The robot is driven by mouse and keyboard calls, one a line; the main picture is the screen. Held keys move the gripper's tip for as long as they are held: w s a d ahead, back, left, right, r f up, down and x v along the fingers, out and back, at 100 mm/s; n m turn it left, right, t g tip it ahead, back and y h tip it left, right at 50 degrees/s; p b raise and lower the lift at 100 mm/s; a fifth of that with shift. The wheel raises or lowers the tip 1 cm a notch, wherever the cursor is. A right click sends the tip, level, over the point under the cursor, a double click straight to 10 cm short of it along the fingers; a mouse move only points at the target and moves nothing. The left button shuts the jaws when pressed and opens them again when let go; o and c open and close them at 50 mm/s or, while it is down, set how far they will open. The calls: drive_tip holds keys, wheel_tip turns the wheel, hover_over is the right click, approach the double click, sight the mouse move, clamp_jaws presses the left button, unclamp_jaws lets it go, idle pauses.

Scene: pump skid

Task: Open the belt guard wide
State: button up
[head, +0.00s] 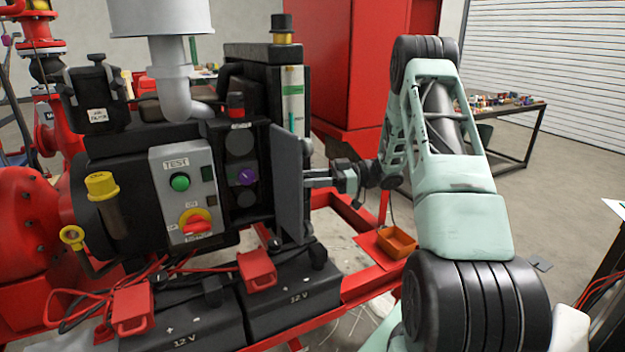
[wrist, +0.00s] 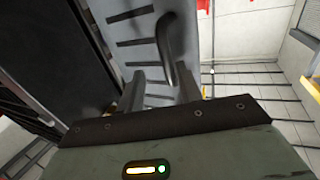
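The belt guard (head: 288,185) is a flat grey panel at the right end of the dark engine. It stands out at an angle, seen nearly edge-on in the head view. In the wrist view the guard (wrist: 133,22) shows rows of slots and a curved dark bar handle (wrist: 166,40). My gripper (head: 308,178) is at the guard's right side. In the wrist view my gripper (wrist: 160,90) has its fingers apart, with the handle's lower end close to the right finger. I cannot tell whether they touch. Nothing is clamped between the fingers.
A control box (head: 182,195) with a green button and red-yellow switch is left of the guard. Black batteries (head: 290,298) with red clamps sit below it. An orange tray (head: 397,242) lies on the red frame. A red cabinet (head: 345,70) stands behind.

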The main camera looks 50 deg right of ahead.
drive_tip(key=b+v, duration=0.4)
drive_tip(key=v, duration=1.3)
drive_tip(key=shift+d, duration=0.2)
